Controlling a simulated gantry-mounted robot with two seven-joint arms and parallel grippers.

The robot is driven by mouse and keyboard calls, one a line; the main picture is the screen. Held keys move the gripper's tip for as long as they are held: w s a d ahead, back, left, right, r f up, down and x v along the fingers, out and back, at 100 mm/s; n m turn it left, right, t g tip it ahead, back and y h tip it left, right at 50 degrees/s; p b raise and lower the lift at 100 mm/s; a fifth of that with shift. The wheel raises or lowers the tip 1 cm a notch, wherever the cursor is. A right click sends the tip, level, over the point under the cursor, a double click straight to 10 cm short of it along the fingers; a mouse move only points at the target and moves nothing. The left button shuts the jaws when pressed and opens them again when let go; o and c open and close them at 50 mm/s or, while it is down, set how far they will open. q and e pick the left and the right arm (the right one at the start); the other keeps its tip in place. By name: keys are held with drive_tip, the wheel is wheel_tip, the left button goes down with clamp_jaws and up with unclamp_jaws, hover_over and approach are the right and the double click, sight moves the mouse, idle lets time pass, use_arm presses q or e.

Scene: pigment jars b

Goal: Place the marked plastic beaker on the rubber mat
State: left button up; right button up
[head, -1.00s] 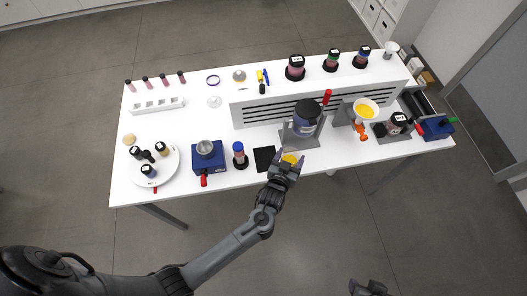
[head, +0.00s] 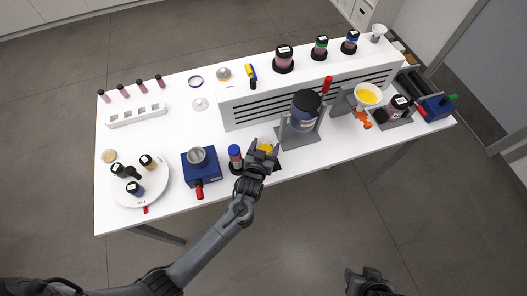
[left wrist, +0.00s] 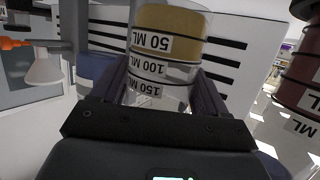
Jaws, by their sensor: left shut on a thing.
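The marked plastic beaker (head: 267,146) is clear, holds something yellow, and shows only partly in the head view, behind my gripper. In the left wrist view the beaker (left wrist: 165,60) carries labels 50 ML, 100 ML and 150 ML. My left gripper (head: 262,154) is shut on it, a finger on each side. The black rubber mat (head: 279,164) lies near the table's front edge, mostly hidden by my gripper. The beaker appears over or just behind the mat; I cannot tell if it touches. My right gripper (head: 370,281) is off the table at bottom right, its jaws unclear.
A blue-capped bottle (head: 235,157) stands close left of my left gripper, with a blue device (head: 201,168) beyond it. A grey stand with a dark-lidded jar (head: 304,114) is close behind right. A white slotted riser (head: 320,88) runs behind.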

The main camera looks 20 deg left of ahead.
sight(267, 146)
use_arm(q)
drive_tip(key=shift+f+b, duration=1.45)
drive_tip(key=shift+f, duration=0.3)
drive_tip(key=shift+f, duration=0.15)
drive_tip(key=o, duration=1.2)
